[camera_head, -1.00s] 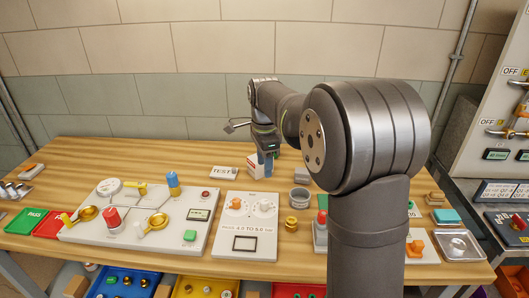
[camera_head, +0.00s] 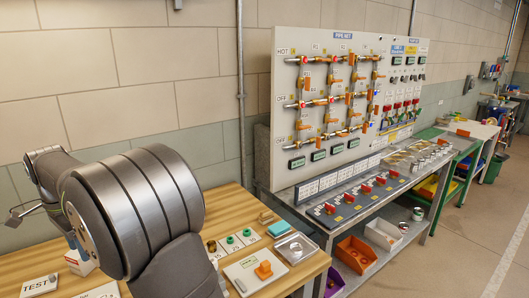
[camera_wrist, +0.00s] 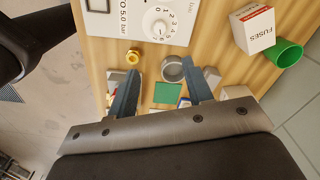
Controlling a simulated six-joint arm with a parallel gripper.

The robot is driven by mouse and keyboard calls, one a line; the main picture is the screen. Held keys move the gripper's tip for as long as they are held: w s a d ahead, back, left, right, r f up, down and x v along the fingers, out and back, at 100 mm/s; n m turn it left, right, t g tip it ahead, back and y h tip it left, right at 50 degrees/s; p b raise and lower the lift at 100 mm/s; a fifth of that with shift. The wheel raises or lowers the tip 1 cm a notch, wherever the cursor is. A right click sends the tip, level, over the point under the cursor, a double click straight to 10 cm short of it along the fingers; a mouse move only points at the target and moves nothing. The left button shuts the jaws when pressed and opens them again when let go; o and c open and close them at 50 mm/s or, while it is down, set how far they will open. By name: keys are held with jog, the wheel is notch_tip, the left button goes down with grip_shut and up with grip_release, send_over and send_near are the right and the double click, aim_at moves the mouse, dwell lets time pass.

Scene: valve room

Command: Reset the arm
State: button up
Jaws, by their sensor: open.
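My arm (camera_head: 140,205) stands at the lower left of the head view, bent over the wooden bench. My gripper (camera_wrist: 160,68) shows in the wrist view with its two dark blue-grey fingers apart and nothing held between them. It points down over the bench. A grey round cup (camera_wrist: 173,69) and a green square (camera_wrist: 168,93) show in the gap between the fingers, seemingly on the bench below; contact cannot be told. In the head view my arm's large joint hides much of the gripper.
A brass fitting (camera_wrist: 133,57), a white dial panel (camera_wrist: 150,18), a FUSES box (camera_wrist: 253,28) and a green cup (camera_wrist: 286,53) lie around the gripper. A pipe-net board (camera_head: 335,100) stands right of the bench, above a counter with red valves (camera_head: 365,188). Floor at right is clear.

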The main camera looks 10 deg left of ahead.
notch_tip(320, 180, down, 17)
jog(key=shift+f, duration=0.15)
dwell(0.4)
jog(key=shift+f, duration=0.15)
jog(key=n, duration=0.3)
jog(key=shift+n, duration=0.3)
jog(key=n, duration=0.9)
jog(key=shift+n, duration=2.5)
